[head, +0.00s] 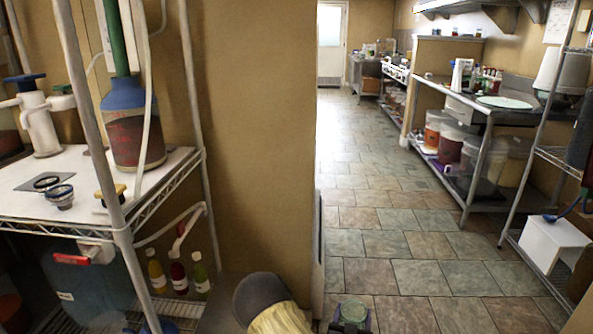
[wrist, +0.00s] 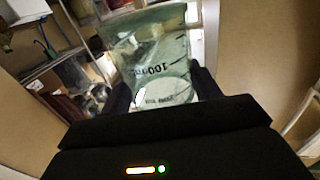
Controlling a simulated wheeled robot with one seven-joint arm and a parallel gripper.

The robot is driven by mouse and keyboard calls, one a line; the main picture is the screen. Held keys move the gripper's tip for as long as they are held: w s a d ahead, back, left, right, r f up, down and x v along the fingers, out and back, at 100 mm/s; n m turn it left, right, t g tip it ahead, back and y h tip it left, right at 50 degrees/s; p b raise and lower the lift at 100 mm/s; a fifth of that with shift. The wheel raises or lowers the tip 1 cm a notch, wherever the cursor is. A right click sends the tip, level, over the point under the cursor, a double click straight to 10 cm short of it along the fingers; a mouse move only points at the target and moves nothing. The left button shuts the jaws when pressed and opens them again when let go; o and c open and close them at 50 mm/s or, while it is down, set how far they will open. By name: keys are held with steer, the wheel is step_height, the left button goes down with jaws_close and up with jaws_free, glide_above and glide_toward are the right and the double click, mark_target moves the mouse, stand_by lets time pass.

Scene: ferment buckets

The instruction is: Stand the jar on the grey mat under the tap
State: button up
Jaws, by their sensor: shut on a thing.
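A clear greenish jar (wrist: 155,60) with "100 mL" printed on it fills the middle of the wrist view. My gripper (wrist: 163,84) is shut on it, a finger on each side. In the head view the jar (head: 350,312) shows low at the bottom edge, over the floor and away from the rack. The grey mat (head: 32,180) lies flat on the white upper shelf at left. A white dispenser (head: 40,128) with a blue top and side spout stands behind it. I cannot tell whether that spout is the tap. A red-handled fitting (head: 72,258) shows below the shelf.
The wire rack's shelf (head: 172,172) also carries a large bottle of dark red liquid (head: 133,135) and small dark rings (head: 60,196) by the mat. A rack post (head: 95,120) stands in front. Several small bottles (head: 178,277) stand below. Tiled floor (head: 400,235) is open at right.

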step_height(320, 180, up, 28)
steer(key=s+n+y+p, duration=0.2)
steer(key=y+p, duration=0.3)
steer(key=p, duration=3)
steer(key=shift+f+n+t, duration=0.15)
steer(key=shift+n+t, duration=0.15)
steer(key=shift+n, duration=0.3)
steer(key=w+a+f+y+b, duration=0.1)
steer(key=w+a+f+b, duration=0.2)
steer(key=a+f+b, duration=1.15)
steer(key=s+a+f+n+y+b, duration=0.1)
steer(key=a+f+b, duration=0.1)
steer(key=a+b, duration=0.7)
steer(key=s+a+f+n+y+b, duration=0.1)
steer(key=a+y+b, duration=0.1)
steer(key=a+b, duration=0.7)
steer(key=shift+a+f+n+b, duration=0.3)
steer(key=shift+a+f+n, duration=0.1)
steer(key=shift+a, duration=0.15)
steer(key=shift+f, duration=0.1)
step_height(320, 180, down, 6)
steer(key=b, duration=0.2)
